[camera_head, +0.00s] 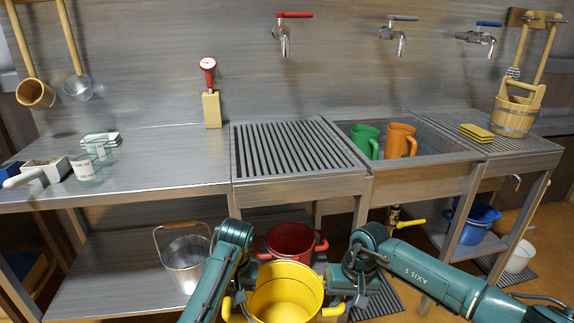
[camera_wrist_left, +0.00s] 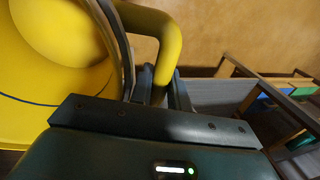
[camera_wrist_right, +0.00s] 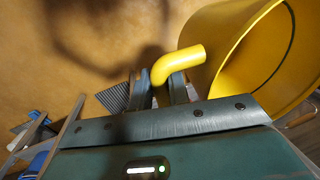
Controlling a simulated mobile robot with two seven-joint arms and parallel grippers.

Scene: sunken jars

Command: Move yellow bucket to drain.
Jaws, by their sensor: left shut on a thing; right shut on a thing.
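The yellow bucket (camera_head: 287,285) is in front of me at the bottom of the head view, upright, with its open top facing up. My left gripper (camera_head: 232,298) is shut on its left side handle, which shows as a yellow loop in the left wrist view (camera_wrist_left: 168,40). My right gripper (camera_head: 338,296) is shut on its right side handle (camera_wrist_right: 180,63). The bucket's lower part is cut off. A slatted drain board (camera_head: 297,148) lies left of the sink. A dark floor grate (camera_head: 378,298) lies below, partly behind my right arm.
A red bucket (camera_head: 291,241) stands just behind the yellow one. A metal pail (camera_head: 185,265) sits on the lower shelf. Green (camera_head: 365,142) and orange (camera_head: 401,140) jugs are in the sink. The steel counter's front edge (camera_head: 300,187) lies beyond. The slatted board is clear.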

